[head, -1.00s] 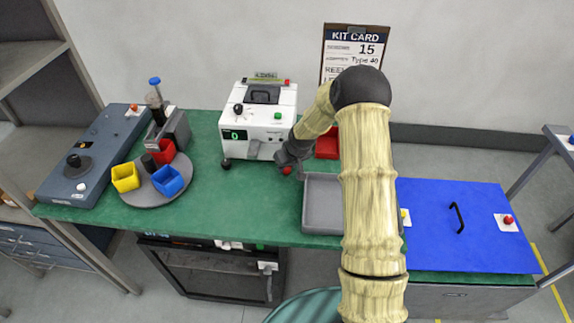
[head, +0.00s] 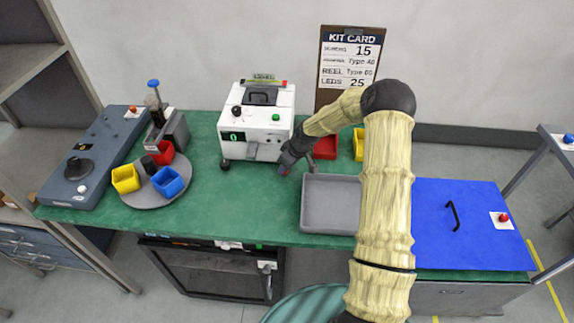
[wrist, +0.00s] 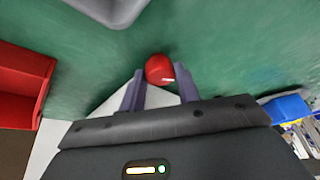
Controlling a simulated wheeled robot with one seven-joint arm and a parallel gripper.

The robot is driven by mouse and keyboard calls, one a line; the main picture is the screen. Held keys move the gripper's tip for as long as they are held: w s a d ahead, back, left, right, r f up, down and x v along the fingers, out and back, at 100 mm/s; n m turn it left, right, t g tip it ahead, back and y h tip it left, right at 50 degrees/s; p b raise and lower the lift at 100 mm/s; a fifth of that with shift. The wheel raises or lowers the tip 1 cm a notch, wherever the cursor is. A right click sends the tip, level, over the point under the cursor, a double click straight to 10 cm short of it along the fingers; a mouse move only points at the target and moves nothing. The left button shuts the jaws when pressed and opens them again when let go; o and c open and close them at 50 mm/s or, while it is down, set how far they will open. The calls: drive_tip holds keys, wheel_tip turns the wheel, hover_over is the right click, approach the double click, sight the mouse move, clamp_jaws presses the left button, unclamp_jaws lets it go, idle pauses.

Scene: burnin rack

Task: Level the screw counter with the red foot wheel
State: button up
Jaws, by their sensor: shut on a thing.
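The screw counter (head: 257,125) is a white box on the green bench in the head view, with a green "0" display, a black handle and a level strip (head: 263,81) on top. A black foot (head: 225,164) shows under its front left corner. The red foot wheel (wrist: 159,69) shows between my fingers in the wrist view. In the head view it is a small red spot (head: 283,171), mostly hidden by my fingers. My gripper (wrist: 160,88) is shut on the wheel at the counter's front right corner. The level's reading is too small to tell.
A grey tray (head: 331,229) lies close to the right of my gripper. A red bin (head: 325,149) and a yellow bin (head: 358,145) stand behind it. A turntable (head: 134,196) with coloured cups is at left. The bench in front of the counter is clear.

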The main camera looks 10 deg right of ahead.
drive_tip(key=o, duration=0.7)
drive_tip(key=shift+d, duration=0.1)
drive_tip(key=b+v, duration=0.2)
drive_tip(key=v, duration=1.5)
drive_tip(key=shift+r, duration=0.25)
drive_tip(key=s+a+m+h, duration=0.1)
drive_tip(key=s+a+m, duration=0.2)
drive_tip(key=s, duration=0.9)
drive_tip(key=s+a+m+h, duration=0.2)
drive_tip(key=s+m, duration=0.2)
drive_tip(key=s, duration=0.9)
drive_tip(key=shift+a+r+m+g, duration=0.4)
